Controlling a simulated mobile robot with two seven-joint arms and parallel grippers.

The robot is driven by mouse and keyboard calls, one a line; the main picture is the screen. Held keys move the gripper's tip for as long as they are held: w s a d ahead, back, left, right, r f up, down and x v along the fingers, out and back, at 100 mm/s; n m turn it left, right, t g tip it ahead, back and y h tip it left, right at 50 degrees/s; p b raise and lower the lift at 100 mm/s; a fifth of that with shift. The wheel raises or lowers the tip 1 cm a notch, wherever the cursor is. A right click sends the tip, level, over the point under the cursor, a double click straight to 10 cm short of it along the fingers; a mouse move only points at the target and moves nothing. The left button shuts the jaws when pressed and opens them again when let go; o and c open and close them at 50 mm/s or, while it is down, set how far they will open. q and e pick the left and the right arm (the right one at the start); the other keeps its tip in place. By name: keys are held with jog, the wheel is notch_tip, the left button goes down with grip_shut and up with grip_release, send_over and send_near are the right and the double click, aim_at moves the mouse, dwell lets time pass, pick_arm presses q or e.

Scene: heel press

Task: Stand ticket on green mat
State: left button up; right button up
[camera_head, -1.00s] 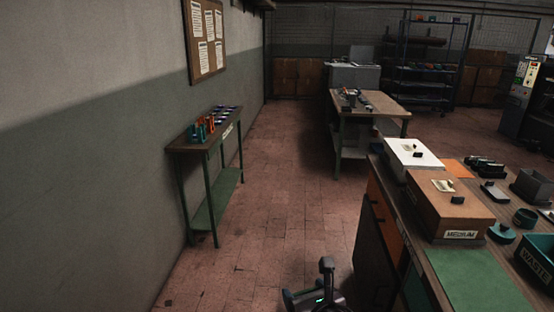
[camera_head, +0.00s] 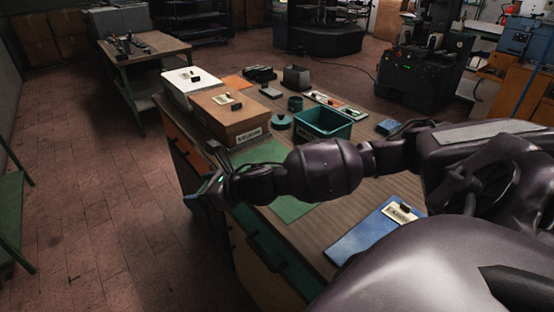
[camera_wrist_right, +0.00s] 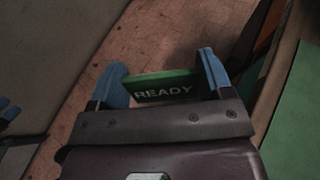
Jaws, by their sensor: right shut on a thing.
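The ticket (camera_wrist_right: 165,88) is a green plate with READY on it. In the right wrist view it sits between the blue fingers of my right gripper (camera_wrist_right: 163,80), which is shut on it. In the head view my right gripper (camera_head: 210,182) hangs near the bench's left edge, left of the green mat (camera_head: 297,207); the ticket is hard to make out there. The mat lies flat on the bench, partly hidden by my right arm. It also shows at the right of the right wrist view (camera_wrist_right: 300,125). A blue tip at that view's left edge may be my left gripper.
Behind the mat stand a brown box (camera_head: 228,115), a white box (camera_head: 190,87) and a teal bin (camera_head: 323,123). A blue clipboard (camera_head: 372,232) lies on the bench (camera_head: 310,243) to the right. Open floor (camera_head: 110,220) lies left of the bench.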

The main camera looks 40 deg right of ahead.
jog(key=w+d+r+n+g+y+b, duration=0.2)
jog(key=d+n+g+y+b, duration=0.1)
jog(key=d, duration=0.3)
jog(key=w+d+r+n+g+y+b, duration=0.2)
jog(key=w+d+n+g+y+b, duration=0.15)
jog(key=d, duration=0.25)
jog(key=s+d+r+n+g+b, duration=0.45)
jog(key=d+r, duration=0.35)
jog(key=d, duration=0.4)
jog(key=shift+y, duration=0.55)
notch_tip(320, 180, down, 15)
jog(key=shift+a+r+b, duration=0.15)
jog(key=shift+b, duration=0.7)
notch_tip(320, 180, down, 4)
jog(key=shift+f+b, duration=0.1)
jog(key=shift+b, duration=0.35)
jog(key=shift+f, duration=0.15)
pick_arm(q)
notch_tip(320, 180, down, 15)
jog(key=s+g, duration=0.1)
jog(key=s, duration=0.1)
jog(key=shift+r+g, duration=0.15)
jog(key=shift+g, duration=0.25)
pick_arm(e)
jog(key=shift+s, duration=0.1)
pick_arm(q)
jog(key=shift+d, duration=0.1)
pick_arm(e)
jog(key=o, duration=1)
jog(key=shift+c, duration=0.2)
